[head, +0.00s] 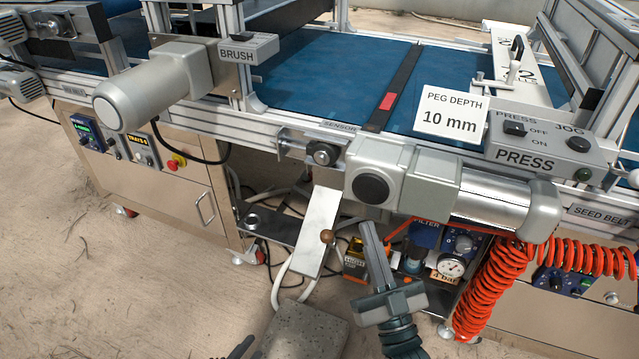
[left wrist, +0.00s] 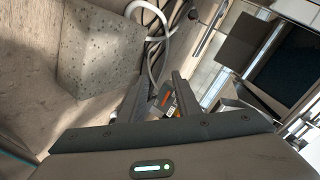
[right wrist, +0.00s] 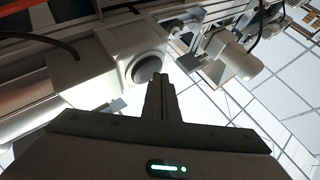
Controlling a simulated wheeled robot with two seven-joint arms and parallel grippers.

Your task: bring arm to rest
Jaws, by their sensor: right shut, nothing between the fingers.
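My right gripper (head: 366,228) points up in the middle of the head view, in front of the machine and just below the grey motor housing (head: 405,178). Its two fingers lie together with nothing between them; the right wrist view shows them shut too (right wrist: 162,80). I cannot tell whether the tips touch the housing. My left gripper (head: 243,350) shows only as dark tips at the bottom edge of the head view. In the left wrist view its fingers (left wrist: 160,88) stand apart with no object held between them. Most of the left arm is out of view.
A grey block (head: 305,333) stands low between my grippers. Sandy floor at the left (head: 90,270) is clear.

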